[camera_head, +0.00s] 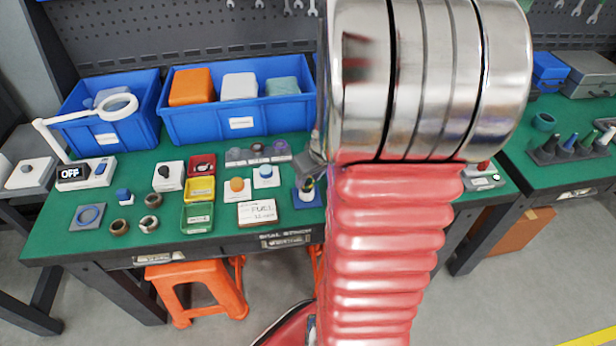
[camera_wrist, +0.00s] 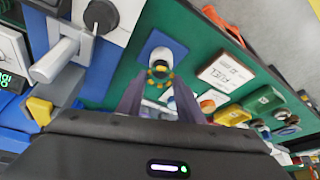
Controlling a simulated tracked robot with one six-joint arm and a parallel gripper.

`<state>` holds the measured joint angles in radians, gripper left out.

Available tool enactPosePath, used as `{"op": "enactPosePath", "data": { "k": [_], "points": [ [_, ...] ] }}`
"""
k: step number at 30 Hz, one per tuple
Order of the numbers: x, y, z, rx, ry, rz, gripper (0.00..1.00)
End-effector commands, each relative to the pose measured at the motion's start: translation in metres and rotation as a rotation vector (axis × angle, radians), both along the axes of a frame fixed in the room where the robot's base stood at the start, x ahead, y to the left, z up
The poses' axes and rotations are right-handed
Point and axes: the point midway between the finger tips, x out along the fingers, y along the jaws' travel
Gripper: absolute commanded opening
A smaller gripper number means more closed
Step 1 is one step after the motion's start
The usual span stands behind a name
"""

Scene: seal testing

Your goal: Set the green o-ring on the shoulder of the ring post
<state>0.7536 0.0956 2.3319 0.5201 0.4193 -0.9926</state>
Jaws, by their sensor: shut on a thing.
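The ring post (camera_head: 307,184) stands on a blue base (camera_head: 313,200) near the front of the green bench, partly hidden behind my arm. In the wrist view, the pale post (camera_wrist: 161,54) on its blue base (camera_wrist: 151,46) shows just beyond my fingertips. My gripper (camera_wrist: 159,82) is shut on the green o-ring (camera_wrist: 160,74), which shows with yellowish patches between the fingertips. The ring appears at or just over the post; I cannot tell whether it touches the shoulder. In the head view my gripper (camera_head: 312,168) is mostly hidden by my arm.
A FUEL card (camera_head: 258,213) lies left of the post. Red (camera_head: 202,160), yellow (camera_head: 200,188) and green (camera_head: 197,217) trays stand further left. Grey-lidded pots (camera_head: 258,150) and blue bins (camera_head: 240,122) are behind. A box with a grey handle (camera_wrist: 57,60) is close beside my gripper.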

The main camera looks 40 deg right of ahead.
Motion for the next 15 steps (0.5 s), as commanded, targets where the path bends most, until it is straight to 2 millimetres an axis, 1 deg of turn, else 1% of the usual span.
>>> {"op": "enactPosePath", "data": {
  "k": [15],
  "points": [
    [0.0001,0.0001,-0.0044,0.000,0.000,0.001,0.21]
  ]
}}
